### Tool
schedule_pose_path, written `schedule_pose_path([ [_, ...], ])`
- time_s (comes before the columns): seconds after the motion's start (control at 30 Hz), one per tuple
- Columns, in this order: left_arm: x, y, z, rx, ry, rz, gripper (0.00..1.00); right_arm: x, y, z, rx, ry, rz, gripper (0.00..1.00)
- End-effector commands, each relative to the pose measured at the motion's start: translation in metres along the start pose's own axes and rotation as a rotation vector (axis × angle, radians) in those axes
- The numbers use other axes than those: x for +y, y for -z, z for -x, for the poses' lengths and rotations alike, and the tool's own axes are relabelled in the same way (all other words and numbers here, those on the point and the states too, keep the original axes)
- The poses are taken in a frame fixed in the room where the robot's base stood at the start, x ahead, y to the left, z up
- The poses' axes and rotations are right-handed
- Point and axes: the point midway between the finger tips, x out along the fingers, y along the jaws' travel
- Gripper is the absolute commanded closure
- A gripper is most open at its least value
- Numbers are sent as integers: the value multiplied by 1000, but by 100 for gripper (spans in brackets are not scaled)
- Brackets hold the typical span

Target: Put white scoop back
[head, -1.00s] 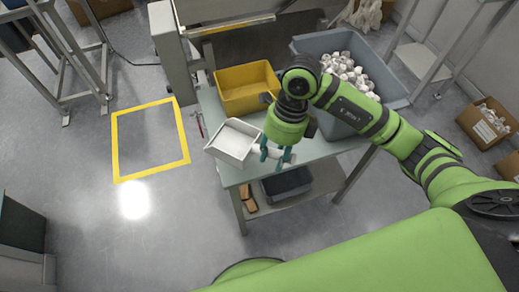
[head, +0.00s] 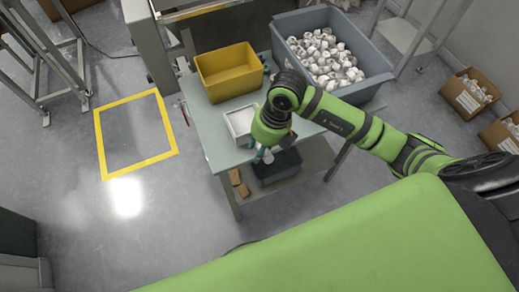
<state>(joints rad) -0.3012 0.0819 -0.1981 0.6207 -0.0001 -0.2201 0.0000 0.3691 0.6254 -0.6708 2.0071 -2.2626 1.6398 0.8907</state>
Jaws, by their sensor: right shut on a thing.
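The white scoop (head: 240,121) is at the front part of the grey-green table, below the yellow bin. It looks like an open white tray. My right gripper (head: 262,156) is just to the right of and nearer than the scoop, at the table's front edge, pointing down. It is shut on the scoop's handle, which is mostly hidden by the gripper and wrist. I cannot tell whether the scoop touches the tabletop. My left gripper is out of view.
The yellow bin (head: 229,88) stands behind the scoop on the table (head: 207,133). A large grey bin (head: 372,78) of white caps is to the right. A dark bin (head: 277,169) sits on the lower shelf. Cardboard boxes (head: 467,94) stand at far right.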

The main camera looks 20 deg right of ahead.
Motion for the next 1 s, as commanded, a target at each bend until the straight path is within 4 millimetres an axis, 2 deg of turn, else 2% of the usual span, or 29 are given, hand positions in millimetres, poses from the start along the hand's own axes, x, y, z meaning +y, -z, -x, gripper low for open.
schedule_pose_path([
  [0.17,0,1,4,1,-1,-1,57,-5,2,-24,5,-1,-1,100],
  [0.37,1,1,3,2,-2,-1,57,-6,1,-27,0,-1,2,100],
  [0.4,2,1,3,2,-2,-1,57,-6,1,-27,2,-1,2,52],
  [0.43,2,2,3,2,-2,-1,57,-6,1,-27,2,0,1,41],
  [0.8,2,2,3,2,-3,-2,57,-6,1,-25,1,0,1,41],
  [0.87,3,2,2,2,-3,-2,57,-7,1,-21,0,0,1,41],
  [1.0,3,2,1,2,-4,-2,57,-7,-1,0,-5,0,3,41],
])
